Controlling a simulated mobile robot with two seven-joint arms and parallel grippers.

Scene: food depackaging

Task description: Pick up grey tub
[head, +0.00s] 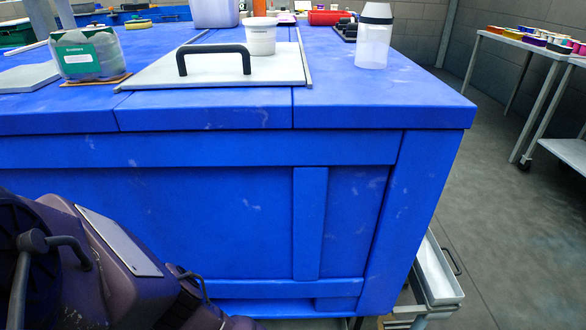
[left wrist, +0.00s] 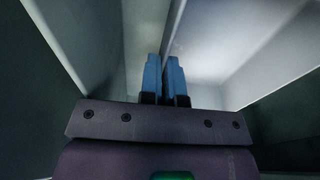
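In the head view, no tub is clearly grey. A small off-white tub (head: 260,40) stands on the pale board on the blue table, behind a black handle. A larger pale lilac-grey tub (head: 213,13) stands farther back, cut off by the top edge. My left gripper (left wrist: 164,62) shows in the left wrist view, its two blue fingers close together with a narrow gap. Pale grey walls (left wrist: 215,40) surround the fingers, and a thin edge runs toward the gap. I cannot tell whether anything is pinched. My right gripper is not in view.
The blue table (head: 210,110) fills the middle. A green-labelled pack (head: 88,53) stands at left, and a clear bottle (head: 373,48) at right. A pale grey bin (head: 437,273) sits low beside the table. Open floor (head: 480,200) lies to the right, before a side table (head: 515,43).

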